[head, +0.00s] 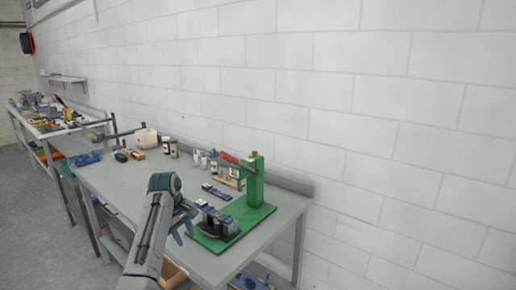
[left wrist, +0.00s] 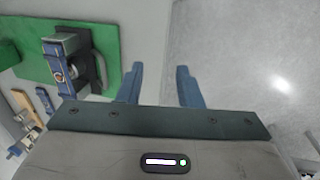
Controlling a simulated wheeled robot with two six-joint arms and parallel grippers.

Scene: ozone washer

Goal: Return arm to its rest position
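My left arm comes in from the bottom of the head view. My left gripper (head: 184,220) is above the front edge of the grey workbench (head: 125,185), beside the green press with its flat base (head: 258,212). In the left wrist view the two blue fingers of my left gripper (left wrist: 160,88) stand apart with nothing between them. A dark block-like fixture with blue parts (head: 217,222) sits on the green base, and it also shows in the left wrist view (left wrist: 72,58). The gripper is apart from it. My right gripper does not show in either view.
A blue part (head: 216,192) lies behind the fixture. Bottles (head: 173,147) and small tools stand along the wall side. A white rounded container (head: 146,138) is further back. Another cluttered bench (head: 45,125) stands at far left. Open floor (head: 45,215) lies left of the workbench.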

